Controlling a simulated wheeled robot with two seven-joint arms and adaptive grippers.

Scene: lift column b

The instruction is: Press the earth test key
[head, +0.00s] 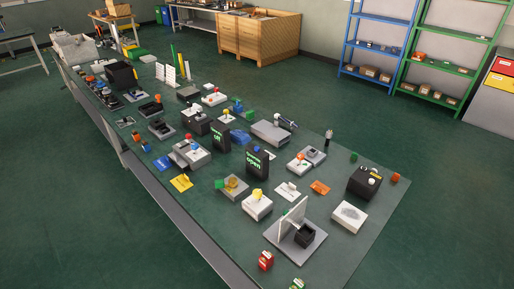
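A long dark green table (352,262) carries many small switch boxes and devices. I cannot tell for certain which of them is the earth test key. A white box with a yellow top (257,205) stands near the table's near middle. A black panel with green text that seems to read "open" (257,163) stands upright behind the yellow-topped box. Another black panel with green text, perhaps "off" (219,138), stands farther back. Neither of my grippers shows in the head view.
A grey plate with a white upright wall and black box (300,252) stands near the table's near end. A black box (364,181) is at the right edge. A wooden crate (258,36), blue and green shelves (428,63) stand beyond. Floor right of the table is clear.

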